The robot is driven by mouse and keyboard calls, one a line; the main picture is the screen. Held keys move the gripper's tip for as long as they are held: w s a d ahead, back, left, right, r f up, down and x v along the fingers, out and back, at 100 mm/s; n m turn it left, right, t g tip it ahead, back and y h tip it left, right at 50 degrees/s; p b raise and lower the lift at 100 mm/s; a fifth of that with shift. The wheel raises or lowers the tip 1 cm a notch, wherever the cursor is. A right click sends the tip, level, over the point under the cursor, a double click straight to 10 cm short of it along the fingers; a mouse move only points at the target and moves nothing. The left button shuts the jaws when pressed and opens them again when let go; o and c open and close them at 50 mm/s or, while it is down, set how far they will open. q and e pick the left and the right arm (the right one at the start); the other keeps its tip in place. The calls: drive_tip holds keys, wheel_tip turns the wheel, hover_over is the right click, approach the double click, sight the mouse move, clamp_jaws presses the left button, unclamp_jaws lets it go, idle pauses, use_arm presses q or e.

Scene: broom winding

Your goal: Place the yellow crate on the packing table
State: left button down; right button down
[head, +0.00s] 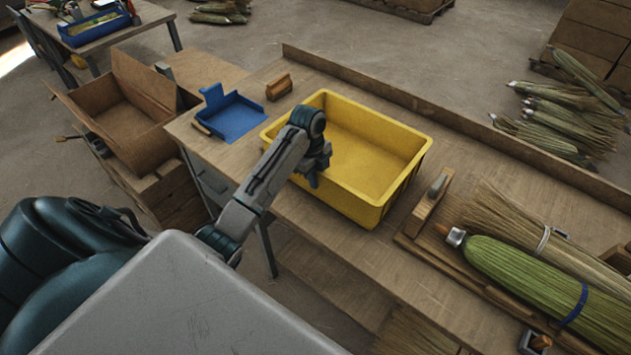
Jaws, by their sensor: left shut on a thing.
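The yellow crate (384,205) is an open, empty bin. It is upright at the middle of a long wooden table (330,248), and I cannot tell whether its base touches the top. My left gripper (316,176) is at the crate's near left wall, shut on its rim. The arm hides part of that wall, and the fingertips are partly hidden. My right gripper is not in view.
A blue dustpan (234,117) and a small wooden block (279,87) lie left of the crate. A wooden tool (430,203), a green broom (520,270) and straw bundles (510,215) lie to the right. A raised ledge (450,118) runs along the table's far edge. An open cardboard box (125,112) stands left.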

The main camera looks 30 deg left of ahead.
use_arm(q)
drive_tip(key=shift+f, duration=0.3)
drive_tip(key=shift+w+f, duration=0.15)
drive_tip(key=shift+f, duration=0.3)
drive_tip(key=c, duration=1.6)
unclamp_jaws()
drive_tip(key=shift+o, duration=0.2)
drive_tip(key=shift+s, duration=0.2)
drive_tip(key=shift+w+r, duration=0.1)
drive_tip(key=shift+a+r, duration=0.1)
drive_tip(key=shift+r, duration=0.25)
drive_tip(key=r+b, duration=0.1)
drive_tip(key=r, duration=0.2)
drive_tip(key=shift+a+r, duration=0.1)
drive_tip(key=shift+a, duration=0.1)
drive_tip(key=r+p, duration=0.1)
drive_tip(key=r, duration=0.1)
drive_tip(key=r+p, duration=0.3)
drive_tip(key=r, duration=0.1)
drive_tip(key=shift+a+r, duration=0.25)
drive_tip(key=shift+a, duration=0.05)
drive_tip(key=shift+a+r+p, duration=0.1)
drive_tip(key=shift+r+p, duration=0.6)
drive_tip(key=shift+p, duration=0.15)
